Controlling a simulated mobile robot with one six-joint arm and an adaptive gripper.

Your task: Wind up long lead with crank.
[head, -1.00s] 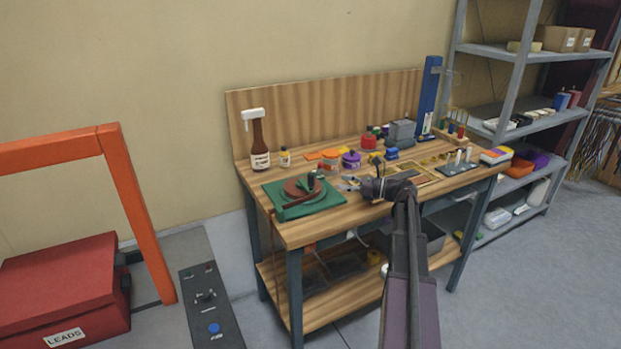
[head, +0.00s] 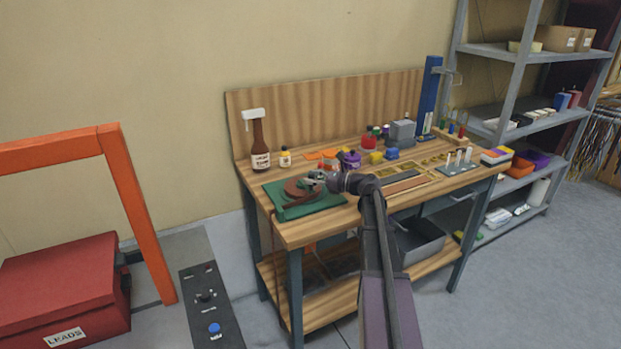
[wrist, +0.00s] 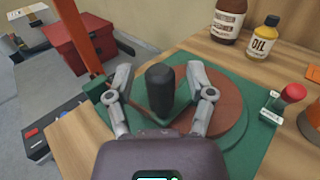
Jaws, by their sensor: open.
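The winder is a round red-brown reel (wrist: 228,112) on a green base (head: 277,211) at the left end of the bench. Its black crank knob (wrist: 160,88) stands upright between my gripper's two fingers in the wrist view. My gripper (head: 318,181) is open around the knob, and I see a gap on both sides of it. The same gripper (wrist: 160,98) shows in the wrist view. A thin brown lead (head: 274,240) hangs from the bench's left edge beside the leg. Its lower end is hard to make out.
A brown spray bottle (head: 260,143) and a small oil bottle (wrist: 265,38) stand behind the winder. A red-topped item (wrist: 291,93) stands by the base's right side. A red leads box (head: 62,275) and an orange frame (head: 137,215) are at the left.

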